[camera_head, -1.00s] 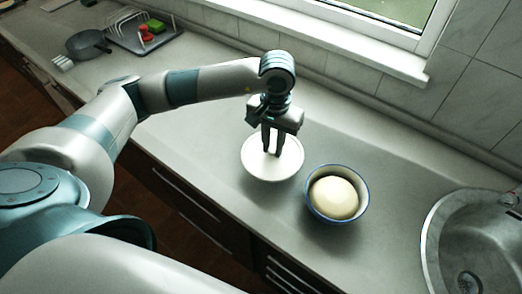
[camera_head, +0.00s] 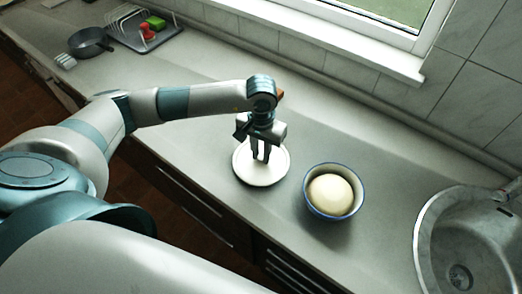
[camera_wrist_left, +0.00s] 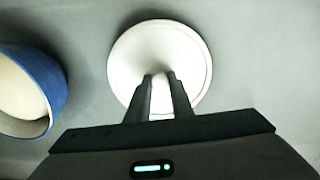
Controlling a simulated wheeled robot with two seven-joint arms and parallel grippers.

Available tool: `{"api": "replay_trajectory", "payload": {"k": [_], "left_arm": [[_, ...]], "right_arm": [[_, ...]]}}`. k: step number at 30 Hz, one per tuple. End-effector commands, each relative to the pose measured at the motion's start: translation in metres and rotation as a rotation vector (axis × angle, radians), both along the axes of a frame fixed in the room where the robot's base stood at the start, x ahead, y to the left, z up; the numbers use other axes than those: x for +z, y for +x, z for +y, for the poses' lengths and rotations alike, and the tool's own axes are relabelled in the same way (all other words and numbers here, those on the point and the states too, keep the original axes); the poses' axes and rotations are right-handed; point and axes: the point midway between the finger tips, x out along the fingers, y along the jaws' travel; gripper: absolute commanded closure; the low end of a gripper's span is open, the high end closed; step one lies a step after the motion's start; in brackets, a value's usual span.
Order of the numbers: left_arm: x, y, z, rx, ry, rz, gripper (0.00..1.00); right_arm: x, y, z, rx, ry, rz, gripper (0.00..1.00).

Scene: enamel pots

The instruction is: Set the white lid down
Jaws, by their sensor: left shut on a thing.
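The white lid (camera_head: 275,173) is a round, shallow disc on or just above the grey counter, left of the bowl in the head view. It also shows in the left wrist view (camera_wrist_left: 190,57). My left gripper (camera_head: 260,159) points down over the lid's middle and is shut on it, apparently by its knob, which the fingers hide. In the left wrist view, the two fingertips (camera_wrist_left: 160,78) meet near the lid's centre. I cannot tell whether the lid's rim touches the counter. My right gripper is not in view.
A blue-rimmed bowl (camera_head: 308,199) with a pale round mass (camera_head: 330,194) stands close to the lid's right. A steel sink (camera_head: 440,245) is at the far right. A dark pan (camera_head: 88,42) and a dish rack (camera_head: 140,32) are at the back left. Counter (camera_head: 205,110) behind the lid is clear.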

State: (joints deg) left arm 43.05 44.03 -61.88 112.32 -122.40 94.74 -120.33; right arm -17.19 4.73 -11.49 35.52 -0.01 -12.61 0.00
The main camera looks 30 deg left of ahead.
Motion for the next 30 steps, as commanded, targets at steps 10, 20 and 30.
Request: {"api": "replay_trajectory", "payload": {"k": [10,20,30], "left_arm": [[-0.0066,0.0000,0.0003,-0.001,0.000,-0.001,1.00],[-0.0083,-0.0001,0.0004,-0.001,0.000,0.000,0.61],[-0.0061,-0.0001,0.0004,0.000,0.000,0.000,0.61]], "right_arm": [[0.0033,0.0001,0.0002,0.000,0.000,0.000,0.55],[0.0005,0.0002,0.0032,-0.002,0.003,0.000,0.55],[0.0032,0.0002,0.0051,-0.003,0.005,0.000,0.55]]}}
